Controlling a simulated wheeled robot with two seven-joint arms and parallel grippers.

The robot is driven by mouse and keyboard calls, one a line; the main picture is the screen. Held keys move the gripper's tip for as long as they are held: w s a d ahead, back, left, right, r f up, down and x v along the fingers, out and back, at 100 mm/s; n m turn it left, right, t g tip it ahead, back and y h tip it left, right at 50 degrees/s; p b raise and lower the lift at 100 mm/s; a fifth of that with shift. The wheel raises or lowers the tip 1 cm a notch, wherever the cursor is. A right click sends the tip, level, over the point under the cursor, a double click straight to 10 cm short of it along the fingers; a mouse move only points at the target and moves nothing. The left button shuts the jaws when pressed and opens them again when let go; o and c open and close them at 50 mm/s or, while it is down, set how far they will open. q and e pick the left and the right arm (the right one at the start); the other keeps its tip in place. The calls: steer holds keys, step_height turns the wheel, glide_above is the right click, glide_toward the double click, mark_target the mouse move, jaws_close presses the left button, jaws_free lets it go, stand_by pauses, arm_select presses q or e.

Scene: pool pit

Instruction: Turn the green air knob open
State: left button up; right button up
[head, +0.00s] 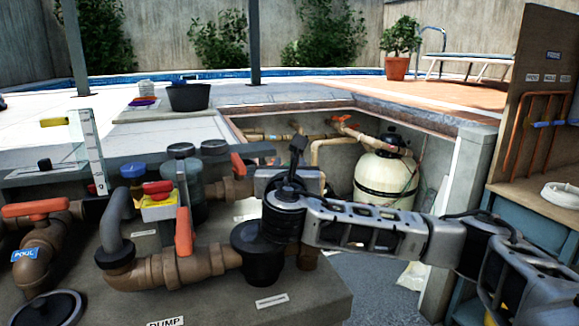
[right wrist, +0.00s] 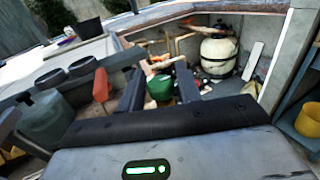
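The green air knob (right wrist: 158,88) shows in the right wrist view, between and just beyond the two fingers of my right gripper (right wrist: 159,84). The fingers are apart, one on each side of the knob; I cannot tell whether they touch it. In the head view my right arm reaches in from the right, and my right gripper (head: 290,180) is over the far right part of the pipe bench. It hides the green knob there, and its fingertips are hidden too. My left gripper is not in view.
Brown pipes (head: 165,270) and an orange valve handle (head: 184,232) stand left of my right gripper. A dark capped cylinder (head: 257,252) is just below it. The sunken pit behind holds a cream filter tank (head: 385,180). A wooden panel (head: 540,90) stands at right.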

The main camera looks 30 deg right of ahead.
steer(key=c, duration=0.5)
